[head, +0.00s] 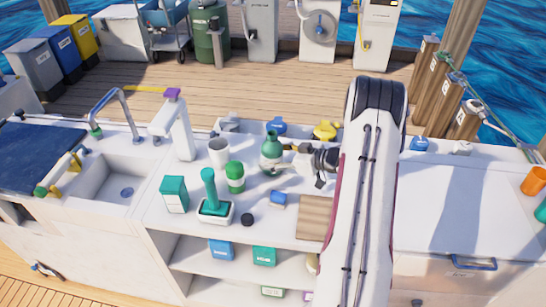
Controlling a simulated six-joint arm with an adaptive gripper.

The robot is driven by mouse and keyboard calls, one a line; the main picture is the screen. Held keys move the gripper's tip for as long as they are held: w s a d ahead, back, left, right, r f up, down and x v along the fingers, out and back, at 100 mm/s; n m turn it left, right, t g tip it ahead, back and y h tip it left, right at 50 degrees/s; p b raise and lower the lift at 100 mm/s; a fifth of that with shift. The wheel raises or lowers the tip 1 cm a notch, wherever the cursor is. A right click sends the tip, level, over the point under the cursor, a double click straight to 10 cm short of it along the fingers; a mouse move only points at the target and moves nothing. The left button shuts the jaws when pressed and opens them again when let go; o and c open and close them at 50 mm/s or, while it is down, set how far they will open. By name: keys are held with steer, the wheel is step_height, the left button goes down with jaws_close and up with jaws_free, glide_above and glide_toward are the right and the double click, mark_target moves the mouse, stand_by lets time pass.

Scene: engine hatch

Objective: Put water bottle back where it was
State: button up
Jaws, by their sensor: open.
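A bottle with a green neck and a pale band (271,152), which looks like the water bottle, stands upright on the white counter (262,212). My gripper (283,158) is at its right side, pointing left at it. The jaws are open; the fingertips are close to or around the bottle, and I cannot tell whether they touch it. The bottle's lower right part is partly hidden by the gripper.
Close by stand a white cup (219,152), a green-lidded jar (235,177), a teal box (174,194), a green brush in a holder (211,197) and a blue item (278,199). A sink (115,182) is left; a wooden board (315,217) is right.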

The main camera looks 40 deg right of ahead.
steer(key=v, duration=1.1)
steer(key=shift+s, duration=0.25)
steer(key=shift+d+r, duration=0.1)
steer(key=w+r+m+h, duration=0.1)
steer(key=w+r+h, duration=0.6)
steer(key=r, duration=0.6)
steer(key=s+a+r+m+g+h, duration=0.2)
steer(key=s+a+r+h, duration=0.1)
steer(key=a+r, duration=0.65)
steer(key=s+a+m+g+y, duration=0.1)
steer(key=s+a+g+y, duration=0.3)
steer(key=s+a, duration=2)
steer(key=s, duration=0.3)
steer(key=shift+s+a+f+m+g+y, duration=0.2)
steer(key=shift+s+a+m+g+y, duration=0.1)
steer(key=shift+a+g+y, duration=0.1)
